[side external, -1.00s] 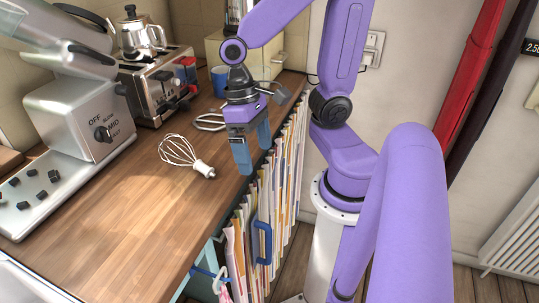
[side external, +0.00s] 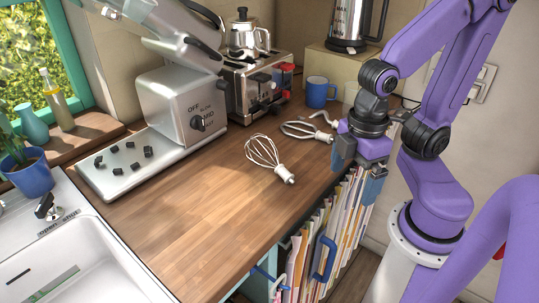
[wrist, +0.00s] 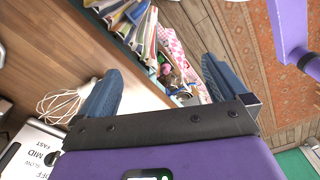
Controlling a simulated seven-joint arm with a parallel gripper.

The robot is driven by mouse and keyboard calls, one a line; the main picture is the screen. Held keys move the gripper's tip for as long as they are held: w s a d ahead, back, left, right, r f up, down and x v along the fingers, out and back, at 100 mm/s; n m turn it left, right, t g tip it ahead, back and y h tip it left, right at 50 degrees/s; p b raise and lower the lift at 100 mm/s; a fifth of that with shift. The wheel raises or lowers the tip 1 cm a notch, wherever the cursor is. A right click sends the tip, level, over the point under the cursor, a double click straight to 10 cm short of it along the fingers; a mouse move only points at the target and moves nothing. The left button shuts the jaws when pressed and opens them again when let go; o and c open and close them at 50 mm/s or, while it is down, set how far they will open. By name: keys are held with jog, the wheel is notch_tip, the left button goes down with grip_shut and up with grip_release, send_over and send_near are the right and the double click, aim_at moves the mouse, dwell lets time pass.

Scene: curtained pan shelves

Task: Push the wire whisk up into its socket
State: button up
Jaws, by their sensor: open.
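The wire whisk (side external: 263,151) lies on its side on the wooden counter, its pale handle end (side external: 285,174) pointing towards the counter's front edge. In the wrist view its wire loops (wrist: 60,106) show at the left, partly behind one finger. My gripper (side external: 358,172) is open and empty, to the right of the whisk and apart from it, at the counter's front edge over the books. Both blue fingers of my gripper (wrist: 160,66) show spread in the wrist view. The silver mixer (side external: 180,107) stands behind, left of the whisk, with its head (side external: 165,22) tilted up. I cannot make out the socket.
Other mixer attachments (side external: 304,131) lie behind the whisk, near a blue mug (side external: 318,92) and a toaster (side external: 256,88). A sink (side external: 75,255) is at the left. Upright books (side external: 335,235) fill the shelf under the edge. The counter's front middle is clear.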

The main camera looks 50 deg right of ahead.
jog(key=w+a+r+m, duration=0.2)
jog(key=w+r+m, duration=0.1)
jog(key=w, duration=0.4)
notch_tip(320, 180, up, 4)
jog(key=m+y, duration=0.1)
jog(key=m, duration=0.5)
send_over(261, 146)
jog(key=s, duration=0.4)
jog(key=w+d+r+m+y, duration=0.1)
jog(key=w+d+r+m, duration=0.1)
jog(key=w+d, duration=0.4)
jog(key=x, duration=1.7)
jog(key=shift+s+a+f, duration=0.15)
jog(key=shift+s+a, duration=0.1)
jog(key=shift+s, duration=0.1)
jog(key=c, duration=1.1)
